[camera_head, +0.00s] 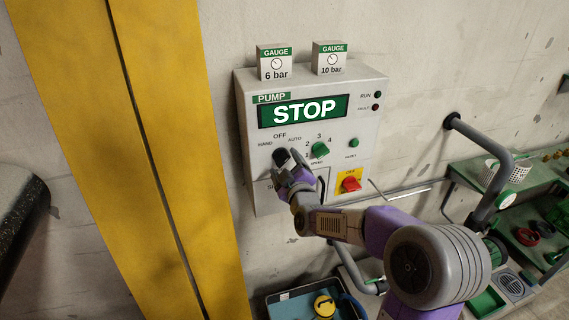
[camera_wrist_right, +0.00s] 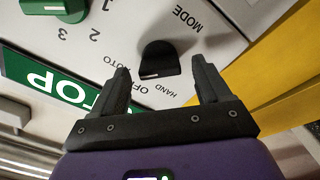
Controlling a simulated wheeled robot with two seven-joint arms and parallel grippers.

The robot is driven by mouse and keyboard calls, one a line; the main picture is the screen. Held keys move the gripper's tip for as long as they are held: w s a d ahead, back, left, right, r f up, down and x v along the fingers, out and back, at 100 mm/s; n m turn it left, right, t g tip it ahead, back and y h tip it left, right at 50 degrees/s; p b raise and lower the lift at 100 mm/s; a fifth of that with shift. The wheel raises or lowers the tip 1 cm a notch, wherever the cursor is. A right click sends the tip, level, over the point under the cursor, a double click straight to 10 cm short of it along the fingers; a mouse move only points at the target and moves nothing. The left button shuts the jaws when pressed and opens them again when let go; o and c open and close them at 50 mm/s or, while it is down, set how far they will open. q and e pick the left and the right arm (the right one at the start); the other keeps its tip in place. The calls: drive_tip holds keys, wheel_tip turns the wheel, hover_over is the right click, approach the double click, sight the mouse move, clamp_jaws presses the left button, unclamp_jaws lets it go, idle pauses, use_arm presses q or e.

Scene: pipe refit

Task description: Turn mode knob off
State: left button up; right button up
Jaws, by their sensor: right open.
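The black mode knob (camera_wrist_right: 158,58) sits on the pump panel, with the labels HAND, OFF and AUTO around it in the right wrist view. A pale mark on its edge faces the OFF and HAND side; which of the two it points at I cannot tell. My right gripper (camera_wrist_right: 160,70) is open, one finger on each side of the knob, with no clear contact. In the head view the knob (camera_head: 281,157) is partly covered by my right gripper (camera_head: 291,170). The pump panel (camera_head: 249,125) display reads STOP. My left gripper is out of view.
A green speed knob (camera_head: 320,149) is right of the mode knob, and a red switch on yellow (camera_head: 351,184) is lower right. Two gauge boxes (camera_head: 274,63) (camera_head: 329,58) stand on the panel. A blue bin (camera_head: 283,307) is below; pipes and shelves are right.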

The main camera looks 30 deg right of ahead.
drive_tip(key=v, duration=0.6)
drive_tip(key=shift+a, duration=0.1)
idle(0.3)
drive_tip(key=s+a+f+m+g+y, duration=0.15)
drive_tip(key=a+f+g, duration=0.3)
drive_tip(key=f, duration=0.95)
drive_tip(key=s+a+f+m+g+y, duration=0.1)
drive_tip(key=a+f+m+g+y, duration=0.15)
drive_tip(key=a+f, duration=0.7)
drive_tip(key=s+a+f+m+g+y, duration=0.2)
drive_tip(key=s+a+f+g, duration=0.2)
drive_tip(key=s+f, duration=0.6)
drive_tip(key=s+a+f+m+g+y, duration=0.2)
drive_tip(key=s+a+f+g, duration=0.3)
drive_tip(key=s+f, duration=0.6)
wheel_tip(320, 180, down, 2)
drive_tip(key=shift+a+f+m+g, duration=0.1)
drive_tip(key=shift+a+m+g, duration=0.15)
drive_tip(key=shift+m+g, duration=0.35)
